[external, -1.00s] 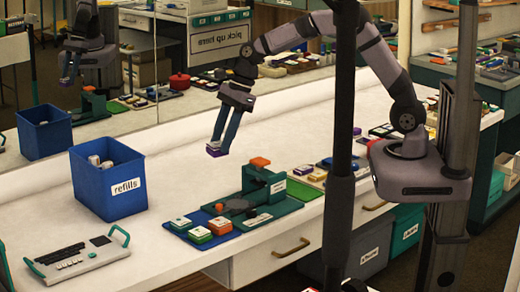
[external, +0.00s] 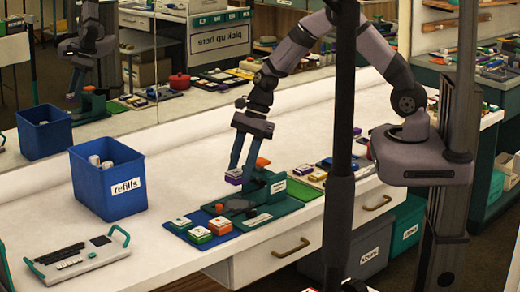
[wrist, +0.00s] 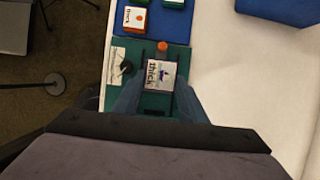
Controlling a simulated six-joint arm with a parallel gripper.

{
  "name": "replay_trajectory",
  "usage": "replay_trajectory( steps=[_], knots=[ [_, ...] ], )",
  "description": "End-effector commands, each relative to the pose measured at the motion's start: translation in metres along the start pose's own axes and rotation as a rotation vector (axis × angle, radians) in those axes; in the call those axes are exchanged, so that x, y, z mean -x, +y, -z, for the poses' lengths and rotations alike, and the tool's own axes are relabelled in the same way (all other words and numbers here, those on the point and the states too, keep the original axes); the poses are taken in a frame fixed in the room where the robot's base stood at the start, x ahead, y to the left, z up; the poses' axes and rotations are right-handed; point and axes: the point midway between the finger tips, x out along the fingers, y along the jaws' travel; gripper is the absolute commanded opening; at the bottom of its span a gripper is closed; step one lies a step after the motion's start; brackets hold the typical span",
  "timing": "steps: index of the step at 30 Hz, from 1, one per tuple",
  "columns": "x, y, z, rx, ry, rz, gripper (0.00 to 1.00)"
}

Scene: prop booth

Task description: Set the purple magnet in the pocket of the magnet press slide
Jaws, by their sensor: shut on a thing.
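My gripper (external: 240,176) is shut on the purple magnet (external: 234,177), a small block with a white printed top and purple sides. It is held in the air just left of and above the green magnet press (external: 264,186) with its orange handle. In the wrist view the magnet (wrist: 159,75) lies between my two fingers, its printed face up, over the green press base. A grey round part (external: 236,206) shows on the press base below the gripper. I cannot make out the slide's pocket; the magnet and fingers cover part of the press in the wrist view.
A blue mat (external: 187,232) beside the press bears several magnets with green and orange sides. A blue refills bin (external: 115,190) and a grey keyed device (external: 78,263) stand to the left. More small items lie right of the press. The back of the counter is clear.

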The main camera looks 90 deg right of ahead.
Motion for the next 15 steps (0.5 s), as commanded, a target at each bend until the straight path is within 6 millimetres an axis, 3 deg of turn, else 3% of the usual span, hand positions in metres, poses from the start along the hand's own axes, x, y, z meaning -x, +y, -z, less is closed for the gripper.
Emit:
replay_trajectory(
  steps=[15],
  knots=[
    [-0.014, 0.000, 0.006, 0.004, 0.000, -0.001, 0.16]
  ],
)
